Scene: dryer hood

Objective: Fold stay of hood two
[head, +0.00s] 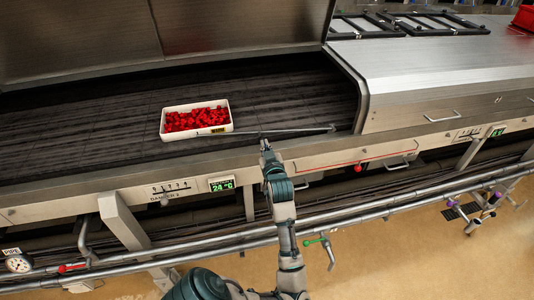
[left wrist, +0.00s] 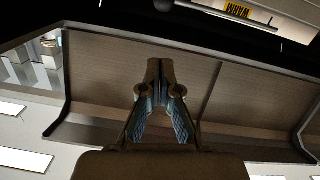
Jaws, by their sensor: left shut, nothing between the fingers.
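The raised metal hood panel (head: 240,22) stands open over the dark dryer bed at the upper left. A thin metal rod, which looks like the stay (head: 290,131), lies low along the bed's front edge, from near the white tray to a pivot-like end at the right. My left gripper (head: 265,145) is at the front rail, just below the rod in the picture; I cannot tell whether it touches it. In the left wrist view my left gripper (left wrist: 153,66) is shut and empty, with the hood's inner face (left wrist: 100,75) behind it. My right gripper is not in view.
A white tray (head: 165,125) of red pieces sits on the bed, left of my gripper. A closed metal hood (head: 440,80) is at the right. The front rail carries a green temperature display (head: 222,184) and a red knob (head: 358,168). Pipes (head: 170,246) run below.

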